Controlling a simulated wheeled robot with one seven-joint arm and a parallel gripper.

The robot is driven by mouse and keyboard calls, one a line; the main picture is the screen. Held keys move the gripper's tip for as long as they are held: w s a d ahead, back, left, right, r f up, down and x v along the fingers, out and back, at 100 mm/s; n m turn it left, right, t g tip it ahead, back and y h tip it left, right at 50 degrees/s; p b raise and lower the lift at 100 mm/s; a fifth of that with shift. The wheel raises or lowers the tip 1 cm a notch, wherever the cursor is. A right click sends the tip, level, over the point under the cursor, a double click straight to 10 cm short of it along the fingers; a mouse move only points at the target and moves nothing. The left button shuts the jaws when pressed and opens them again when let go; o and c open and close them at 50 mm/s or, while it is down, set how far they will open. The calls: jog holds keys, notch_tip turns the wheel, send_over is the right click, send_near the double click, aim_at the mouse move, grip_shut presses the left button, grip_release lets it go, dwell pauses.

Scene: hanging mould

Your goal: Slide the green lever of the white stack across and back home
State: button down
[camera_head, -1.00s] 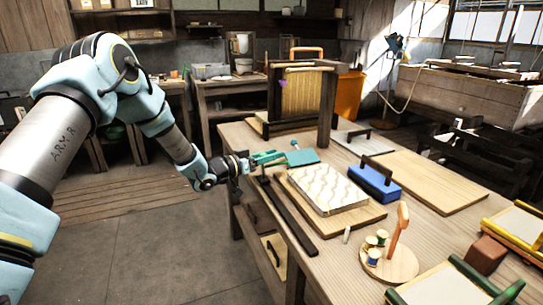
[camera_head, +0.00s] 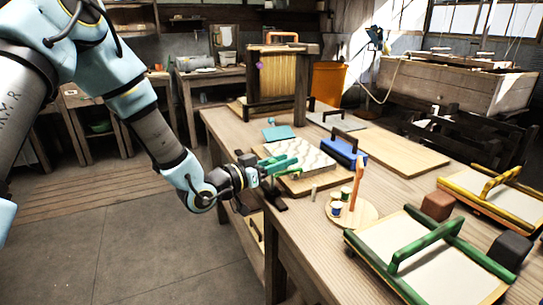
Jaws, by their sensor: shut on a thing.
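The white stack (camera_head: 312,156), with a wavy top, lies on a wooden board near the left edge of the table. My gripper (camera_head: 281,164) is over the stack's near left side, with its teal-green fingers pointing right. It is shut on the green lever (camera_head: 296,171), of which only a small part shows beside the fingers. The fingers hide the rest of the lever and part of the stack's near edge. A dark rail (camera_head: 273,201) lies along the table edge below my gripper.
A blue block (camera_head: 346,150) with a dark handle stands behind the stack. A round wooden stand (camera_head: 358,216) with thread spools is to the right. Green-handled (camera_head: 425,265) and yellow-handled (camera_head: 503,200) frames lie further right. A teal plate (camera_head: 278,132) is behind.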

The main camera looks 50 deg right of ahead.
jog(key=shift+s+a, duration=0.35)
jog(key=shift+s, duration=0.5)
jog(key=shift+s+a, duration=0.3)
jog(key=shift+s, duration=0.5)
jog(key=c, duration=0.5)
grip_release()
jog(key=shift+a+b, duration=0.1)
jog(key=shift+b, duration=0.2)
jog(key=shift+w+a, duration=0.15)
jog(key=shift+a, duration=0.2)
jog(key=a, duration=0.3)
jog(key=w+a+b, duration=0.1)
jog(key=a, duration=0.5)
jog(key=shift+w+a+b, duration=0.3)
jog(key=shift+a+b, duration=0.05)
